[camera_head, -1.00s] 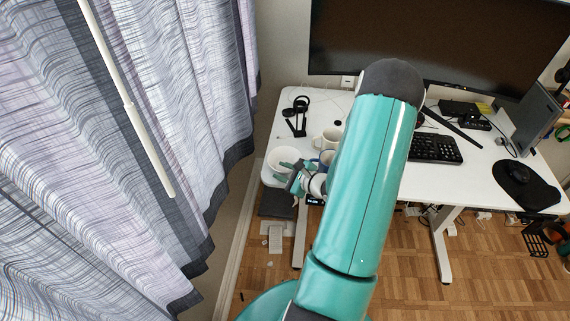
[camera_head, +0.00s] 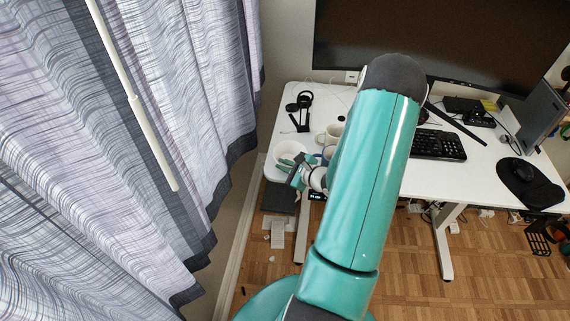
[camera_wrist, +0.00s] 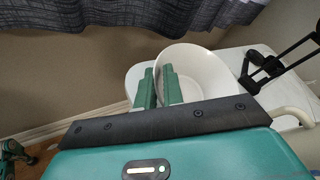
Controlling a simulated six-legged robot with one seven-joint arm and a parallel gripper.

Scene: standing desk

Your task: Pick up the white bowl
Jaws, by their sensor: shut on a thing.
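The white bowl (camera_head: 291,148) is at the left end of the white desk, near its front edge. My gripper (camera_head: 294,163) is at the bowl's near side. In the wrist view, the green fingers (camera_wrist: 159,84) are at the left wall of the bowl (camera_wrist: 207,72), shut on it. One finger is outside the wall and one inside. The bowl looks roughly upright. Whether its base touches the desk cannot be told.
A white mug (camera_head: 330,134) stands close to the right of the bowl, with another mug partly hidden by my arm. A black headset on a stand (camera_head: 301,112) is behind. A curtain (camera_head: 180,120) hangs at the left. A keyboard (camera_head: 438,145) lies to the right.

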